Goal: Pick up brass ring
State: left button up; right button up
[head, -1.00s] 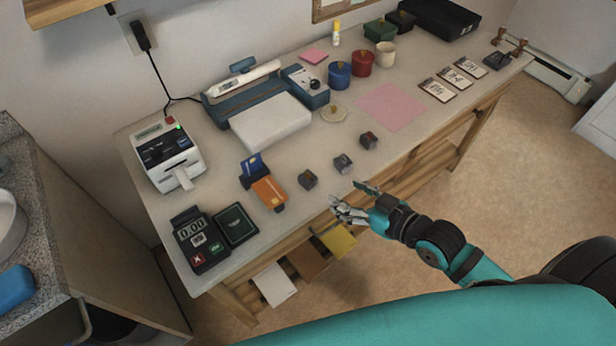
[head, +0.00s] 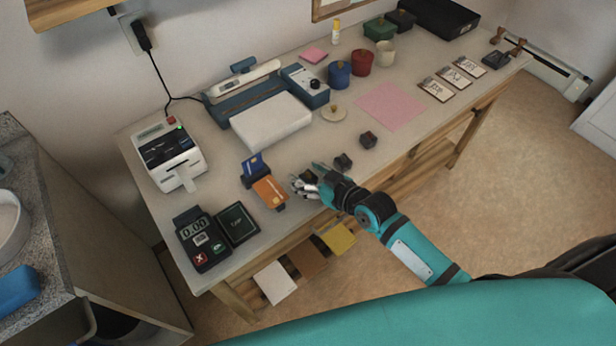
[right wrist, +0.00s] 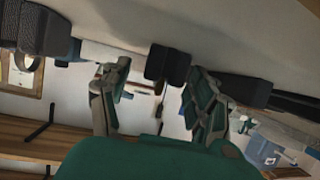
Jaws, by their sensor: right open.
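My right gripper (head: 304,182) is open at the near edge of the worktop, at the leftmost of three small dark ring blocks (head: 311,174), partly hiding it. In the right wrist view the two fingers (right wrist: 158,72) are spread apart with a dark block (right wrist: 166,62) in line with the gap between them; nothing is gripped. The middle block (head: 343,162) and the right block (head: 368,139) stand along the front edge. My left gripper is not in view.
Left of the gripper are an orange card on a stand (head: 270,191), a dark green pad (head: 237,223) and a card terminal (head: 201,240). A white paper stack (head: 270,122) lies behind. A pink sheet (head: 391,106) lies right.

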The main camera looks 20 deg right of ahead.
jog(key=c, duration=1)
